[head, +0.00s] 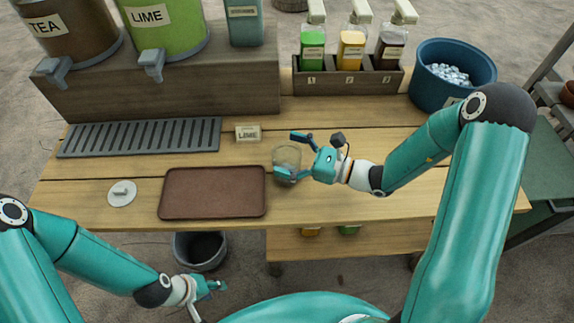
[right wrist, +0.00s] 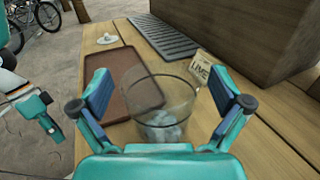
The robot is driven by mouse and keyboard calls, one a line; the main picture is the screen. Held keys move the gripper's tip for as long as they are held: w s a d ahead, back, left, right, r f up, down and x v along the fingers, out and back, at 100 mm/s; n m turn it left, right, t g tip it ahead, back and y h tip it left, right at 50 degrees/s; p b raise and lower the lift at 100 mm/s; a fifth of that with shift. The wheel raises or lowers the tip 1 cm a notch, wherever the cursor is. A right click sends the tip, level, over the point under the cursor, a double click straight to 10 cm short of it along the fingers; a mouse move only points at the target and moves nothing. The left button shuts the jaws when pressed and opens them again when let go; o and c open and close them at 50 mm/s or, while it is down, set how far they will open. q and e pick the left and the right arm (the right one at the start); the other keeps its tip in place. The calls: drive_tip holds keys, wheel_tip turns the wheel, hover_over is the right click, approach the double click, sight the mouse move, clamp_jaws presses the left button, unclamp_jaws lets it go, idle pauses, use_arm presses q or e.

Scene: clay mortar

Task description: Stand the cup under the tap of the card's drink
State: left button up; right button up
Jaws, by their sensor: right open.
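The clear cup (head: 287,158) stands upright on the table, right of the brown tray. In the right wrist view the cup (right wrist: 160,97) has pale lumps like ice at its bottom. My right gripper (head: 293,154) is open, with its fingers on either side of the cup; in the right wrist view (right wrist: 160,95) they look apart from it. The small card (head: 248,133) reads LIME. The green LIME dispenser (head: 165,25) has a grey tap (head: 152,64) above the slotted drip grille (head: 140,138). My left gripper (head: 206,298) is low, in front of the table, fingers apart and empty.
The brown TEA dispenser (head: 70,32) and a blue-grey dispenser (head: 245,22) flank LIME. A brown tray (head: 213,193) and white lid (head: 122,193) lie at the front left. Numbered bottles stand in a rack (head: 347,84); a blue ice tub (head: 452,75) is at right.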

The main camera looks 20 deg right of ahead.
drive_tip(key=c, duration=1.8)
drive_tip(key=shift+r, duration=0.1)
